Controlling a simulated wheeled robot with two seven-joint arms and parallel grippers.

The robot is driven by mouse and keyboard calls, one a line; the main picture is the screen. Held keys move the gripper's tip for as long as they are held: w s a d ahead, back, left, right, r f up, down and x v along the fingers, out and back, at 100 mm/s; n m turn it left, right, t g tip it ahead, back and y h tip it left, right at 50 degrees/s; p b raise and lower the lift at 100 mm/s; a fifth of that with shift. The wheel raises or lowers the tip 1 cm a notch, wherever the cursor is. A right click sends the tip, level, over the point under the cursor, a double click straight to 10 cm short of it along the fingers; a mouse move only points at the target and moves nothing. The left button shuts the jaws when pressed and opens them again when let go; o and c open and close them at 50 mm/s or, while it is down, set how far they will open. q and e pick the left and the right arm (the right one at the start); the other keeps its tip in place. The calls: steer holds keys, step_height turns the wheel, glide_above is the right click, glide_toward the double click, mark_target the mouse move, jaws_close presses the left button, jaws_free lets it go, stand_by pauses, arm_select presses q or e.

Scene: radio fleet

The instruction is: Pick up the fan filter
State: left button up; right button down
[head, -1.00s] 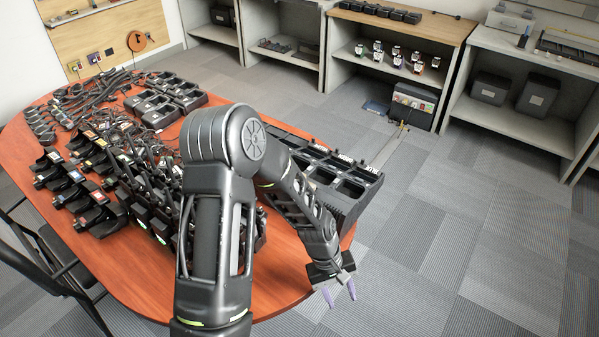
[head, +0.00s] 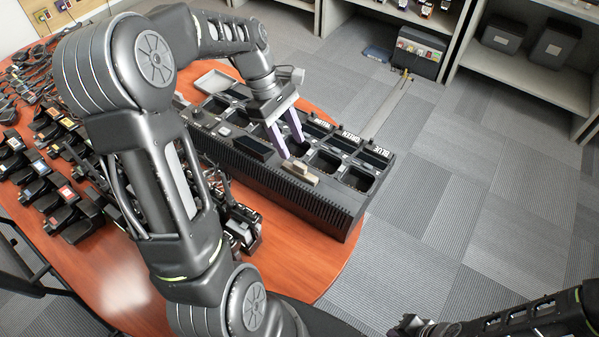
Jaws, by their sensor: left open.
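My left gripper (head: 291,147) is open, its two purple fingers pointing down over the long black multi-bay charger (head: 240,165) on the table. A small tan block (head: 300,170) lies on the charger's top edge just in front of the fingertips, with a dark piece beside it. I cannot tell for certain whether this block is the fan filter. Nothing shows between the fingers, and they look apart from the block. A dark rectangular panel (head: 255,148) is left of the fingers. My right arm comes in at the lower right; its gripper end is not clearly shown.
The charger has several empty bays with coloured-name labels. A grey tray (head: 216,81) lies behind it on the orange-brown table (head: 150,270). Radios and cables crowd the table's left side. Open floor lies right of the table.

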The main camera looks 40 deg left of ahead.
mark_target(300, 164)
arm_select(q)
steer(key=shift+x, duration=1.25)
steer(key=shift+f, duration=0.1)
steer(key=p+x, duration=0.1)
steer(key=x, duration=0.4)
steer(key=shift+d+p, duration=0.1)
steer(key=shift+p, duration=0.2)
steer(key=shift+s, duration=0.1)
steer(key=shift+c, duration=0.4)
jaws_close()
